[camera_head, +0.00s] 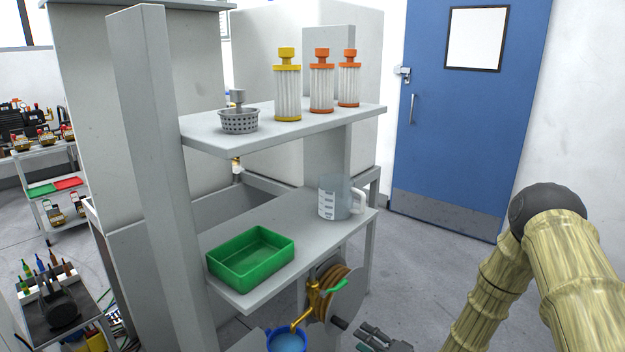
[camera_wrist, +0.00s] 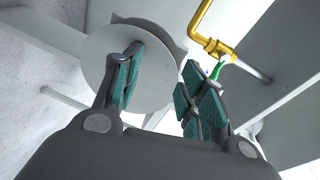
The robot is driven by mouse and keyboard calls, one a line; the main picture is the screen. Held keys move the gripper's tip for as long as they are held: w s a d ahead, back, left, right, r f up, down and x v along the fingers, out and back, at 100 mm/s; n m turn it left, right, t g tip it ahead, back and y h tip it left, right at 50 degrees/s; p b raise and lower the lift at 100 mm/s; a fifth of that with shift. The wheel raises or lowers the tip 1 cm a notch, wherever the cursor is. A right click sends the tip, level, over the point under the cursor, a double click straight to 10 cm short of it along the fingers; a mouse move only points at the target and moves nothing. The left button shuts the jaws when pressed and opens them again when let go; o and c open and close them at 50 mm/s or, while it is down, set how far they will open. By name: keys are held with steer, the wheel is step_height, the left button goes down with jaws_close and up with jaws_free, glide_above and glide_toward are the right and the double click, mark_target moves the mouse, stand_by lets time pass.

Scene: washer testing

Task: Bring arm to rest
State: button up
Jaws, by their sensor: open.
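My arm (camera_head: 570,265) reaches down along the right side of the head view, its links striped yellow-beige with a dark joint cap. My gripper (camera_head: 377,340) shows at the bottom edge of the head view, low beside the hose reel (camera_head: 343,297). In the wrist view my gripper (camera_wrist: 160,95) has its two teal-padded fingers spread apart with nothing between them. Behind the fingers are the pale round reel disc (camera_wrist: 112,65) and a brass pipe (camera_wrist: 205,30) with a green-handled valve (camera_wrist: 217,68). The fingers appear apart from these.
The shelf unit (camera_head: 150,150) holds a green tray (camera_head: 230,278), a measuring jug (camera_head: 336,200), a strainer basket (camera_head: 239,121) and filter cartridges (camera_head: 287,95). A blue bucket (camera_head: 272,341) stands under the brass tap (camera_head: 303,318). Open floor (camera_head: 430,255) lies before the blue door (camera_head: 470,120).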

steer(key=s+f+n+g+h+p, duration=0.2)
steer(key=s+f+g+h, duration=0.25)
steer(key=s+f, duration=0.6)
steer(key=s+d+n+g+h+p, duration=0.1)
steer(key=s+d+n+g+h, duration=0.1)
steer(key=s, duration=1.4)
steer(key=s+d+n+g+h+p, duration=0.1)
steer(key=s+d+n+g+h, duration=0.2)
steer(key=s, duration=1.4)
steer(key=d+g+h, duration=0.1)
steer(key=g, duration=0.2)
steer(key=shift+s+f+h, duration=0.2)
steer(key=shift+f+h, duration=0.05)
steer(key=shift+h, duration=0.1)
